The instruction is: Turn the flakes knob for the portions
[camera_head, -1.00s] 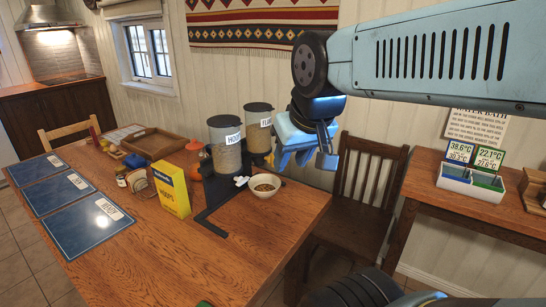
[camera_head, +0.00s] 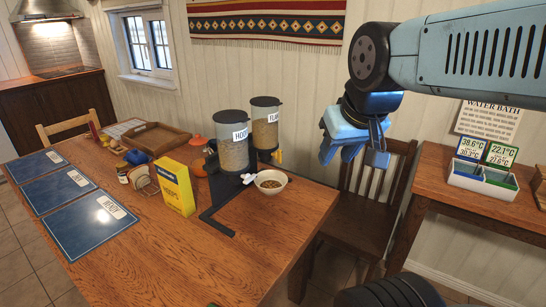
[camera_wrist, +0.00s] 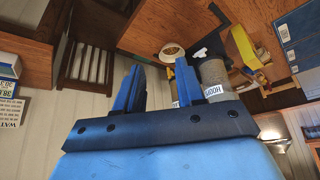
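The flakes dispenser (camera_head: 265,130) is a clear cylinder with a dark lid, its label partly cut off by the angle, at the table's far edge. A yellow-orange knob (camera_head: 277,156) shows low on its right side. The hoops dispenser (camera_head: 233,153) stands just left of it, with a white knob (camera_head: 253,179) in front. A bowl (camera_head: 271,188) with some cereal sits before the dispensers. My gripper (camera_head: 350,154) is in the air right of the dispensers, touching nothing. Its blue fingers stand apart and empty in the wrist view (camera_wrist: 158,68), where the flakes dispenser is mostly hidden.
A yellow box (camera_head: 175,186), jars and an orange pot (camera_head: 197,143) stand left of the dispensers. Blue mats (camera_head: 97,226) lie at the left. A wooden chair (camera_head: 352,222) stands against the table's right side, below my gripper. A side table (camera_head: 440,190) is at the right.

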